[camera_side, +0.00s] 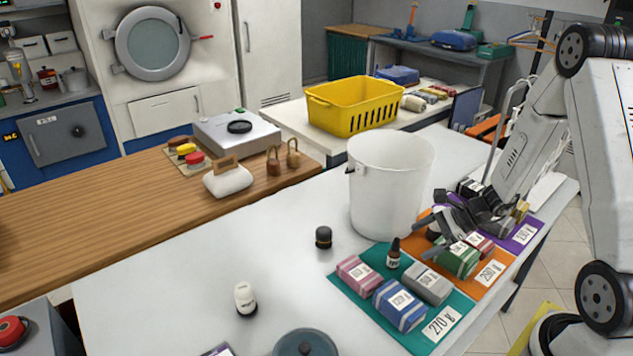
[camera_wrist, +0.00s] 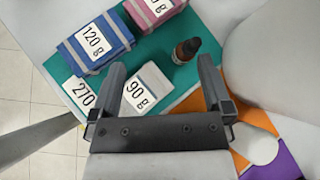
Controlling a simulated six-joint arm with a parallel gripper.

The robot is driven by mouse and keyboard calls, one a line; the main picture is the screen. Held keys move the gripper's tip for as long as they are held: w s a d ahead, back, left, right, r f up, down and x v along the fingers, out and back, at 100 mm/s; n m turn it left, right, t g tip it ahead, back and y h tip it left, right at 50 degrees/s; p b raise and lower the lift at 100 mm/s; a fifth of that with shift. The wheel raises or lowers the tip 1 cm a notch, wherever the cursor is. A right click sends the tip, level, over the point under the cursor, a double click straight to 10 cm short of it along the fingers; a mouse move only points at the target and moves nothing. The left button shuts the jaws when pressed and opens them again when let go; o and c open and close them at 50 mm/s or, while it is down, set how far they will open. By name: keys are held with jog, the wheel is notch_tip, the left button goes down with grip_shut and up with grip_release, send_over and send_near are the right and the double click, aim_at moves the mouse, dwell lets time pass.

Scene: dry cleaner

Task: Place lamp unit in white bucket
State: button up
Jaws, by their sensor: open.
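The white bucket (camera_side: 385,190) stands upright on the pale table, and part of it shows at the right of the wrist view (camera_wrist: 275,55). Only its upper inside wall shows; its bottom is hidden. I cannot tell which thing is the lamp unit. My gripper (camera_side: 438,226) is open and empty, right of the bucket above the mats. In the wrist view its fingers (camera_wrist: 162,80) are spread, with a grey 90 g packet (camera_wrist: 150,90) visible between them.
A teal mat (camera_side: 350,290) bears pink, blue and grey packets and a dark dropper bottle (camera_side: 393,254). Orange (camera_side: 493,285) and purple mats lie beyond, with a green packet (camera_side: 458,260). A blue-grey round lidded thing (camera_side: 305,343) is at the front. The table's left part is clear.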

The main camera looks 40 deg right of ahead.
jog(key=s+a+r+n+g+h, duration=0.2)
jog(key=a+n, duration=0.4)
jog(key=n, duration=0.6)
jog(key=s+a+r+n+g+h, duration=0.2)
jog(key=a+r+n+h, duration=0.3)
jog(key=n, duration=0.6)
jog(key=shift+s+a+r+n, duration=0.4)
jog(key=shift+s+r, duration=0.35)
jog(key=shift+s, duration=0.15)
jog(key=w+d+f+n+g+y, duration=0.1)
jog(key=w+d+f+n, duration=0.15)
jog(key=w+d, duration=0.35)
jog(key=w+d+f+n+g+y, duration=0.1)
jog(key=w+d+n, duration=0.2)
jog(key=d, duration=0.5)
jog(key=d+f+n+t+y, duration=0.1)
jog(key=d+f+n, duration=0.1)
jog(key=d, duration=0.6)
jog(key=w+d+f+n+t+y, duration=0.1)
jog(key=d+f+n, duration=0.2)
jog(key=d, duration=0.6)
jog(key=shift+d+f+n+t+y, duration=0.2)
jog(key=shift+f+n+t+y, duration=0.1)
jog(key=shift+n, duration=0.05)
jog(key=shift+w, duration=0.1)
